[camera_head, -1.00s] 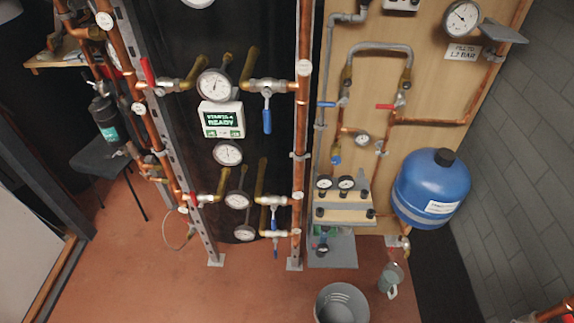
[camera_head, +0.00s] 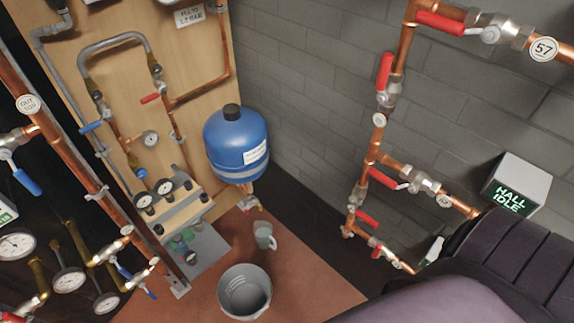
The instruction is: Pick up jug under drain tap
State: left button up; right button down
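A small grey-green jug (camera_head: 264,235) with a handle stands on the red-brown floor near the wooden panel's foot. The drain tap (camera_head: 248,203), a small brass fitting, hangs below the blue tank (camera_head: 237,145), just above and to the left of the jug. The jug looks upright; what is inside it is too small to tell. Neither of my grippers is in view.
A grey bucket (camera_head: 244,291) stands on the floor in front of the jug. Copper pipes with red-handled valves (camera_head: 384,72) run along the grey block wall at right. A dark padded surface (camera_head: 510,262) fills the lower right. Floor between bucket and wall is clear.

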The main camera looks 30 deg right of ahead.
aim_at(263, 230)
jog(key=z, duration=0.75)
jog(key=i+l+u, duration=0.1)
jog(key=l+u, duration=0.2)
jog(key=u, duration=0.15)
jog(key=l+u, duration=0.25)
jog(key=u, duration=0.2)
jog(key=l+u, duration=0.45)
jog(key=i+j, duration=0.05)
jog(key=j, duration=0.05)
